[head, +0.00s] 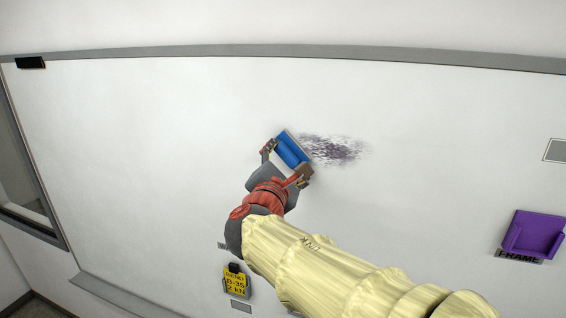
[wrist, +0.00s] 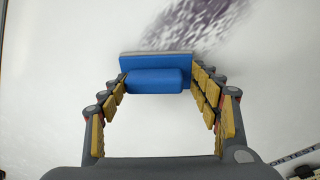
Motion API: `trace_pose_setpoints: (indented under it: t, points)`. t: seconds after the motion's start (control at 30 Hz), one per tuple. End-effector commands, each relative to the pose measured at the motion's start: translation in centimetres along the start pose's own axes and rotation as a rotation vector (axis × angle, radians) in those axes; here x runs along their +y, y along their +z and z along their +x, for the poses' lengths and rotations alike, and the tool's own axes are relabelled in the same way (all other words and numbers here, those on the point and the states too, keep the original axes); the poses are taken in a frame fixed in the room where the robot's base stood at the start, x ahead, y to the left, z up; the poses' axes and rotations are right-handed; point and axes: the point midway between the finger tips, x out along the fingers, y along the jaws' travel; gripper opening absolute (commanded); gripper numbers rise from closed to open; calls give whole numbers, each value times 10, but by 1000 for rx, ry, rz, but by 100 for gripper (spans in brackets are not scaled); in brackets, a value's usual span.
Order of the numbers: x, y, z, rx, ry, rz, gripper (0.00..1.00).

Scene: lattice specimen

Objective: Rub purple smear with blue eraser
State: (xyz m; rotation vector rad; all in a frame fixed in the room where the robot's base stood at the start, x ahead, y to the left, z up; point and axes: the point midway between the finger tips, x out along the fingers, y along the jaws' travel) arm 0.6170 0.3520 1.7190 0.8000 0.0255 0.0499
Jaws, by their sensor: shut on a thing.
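The blue eraser (head: 291,151) is held in my gripper (head: 286,164) at the whiteboard, at the left end of the purple smear (head: 338,150). The smear is speckled and uneven, with a faint right edge. In the wrist view, the eraser (wrist: 155,79) sits between the yellow-padded fingers of my gripper (wrist: 160,88), its pale pad side facing the board. The smear (wrist: 190,25) lies just beyond the eraser's far edge there. The eraser looks very near or against the board; exact contact cannot be told.
The whiteboard (head: 150,130) is otherwise mostly clear. A purple holder labelled FRAME (head: 535,234) is at the right, below a small grey panel (head: 555,150). A black object (head: 30,62) is on the top-left frame.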

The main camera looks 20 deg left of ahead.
Motion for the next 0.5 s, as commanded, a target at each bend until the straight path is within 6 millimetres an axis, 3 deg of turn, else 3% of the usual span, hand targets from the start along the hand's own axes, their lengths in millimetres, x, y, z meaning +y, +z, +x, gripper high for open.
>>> trace_pose_setpoints:
  t: [0.2, 0.5]
  points:
    - [-14, 12, -4, -1, 0, 2, 39]
    - [-21, 20, -5, -2, 0, 2, 39]
